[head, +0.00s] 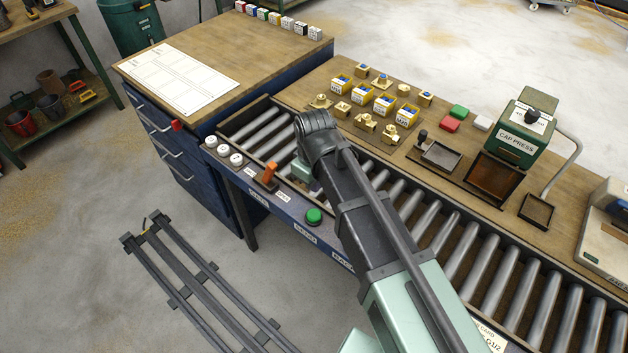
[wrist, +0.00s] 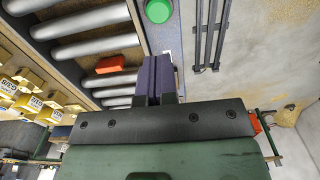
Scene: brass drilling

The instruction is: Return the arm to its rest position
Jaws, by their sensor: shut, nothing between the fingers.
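My arm reaches up from the bottom of the head view over the roller conveyor (head: 450,240), with its dark wrist bent above the conveyor's near edge. My gripper (wrist: 158,82) shows in the wrist view with its two dark purple fingers together and nothing between them. In the head view the gripper is mostly hidden behind my wrist. In the wrist view the fingers lie over the edge of the conveyor, close to an orange block (wrist: 110,64); I cannot tell whether they are at the same height.
A green button (head: 314,215), an orange lever (head: 270,172) and white knobs (head: 223,150) line the conveyor's front rail. Yellow bins (head: 384,103), brass parts (head: 365,122) and the green cap press (head: 520,130) stand behind. Floor rails (head: 190,275) lie at the lower left.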

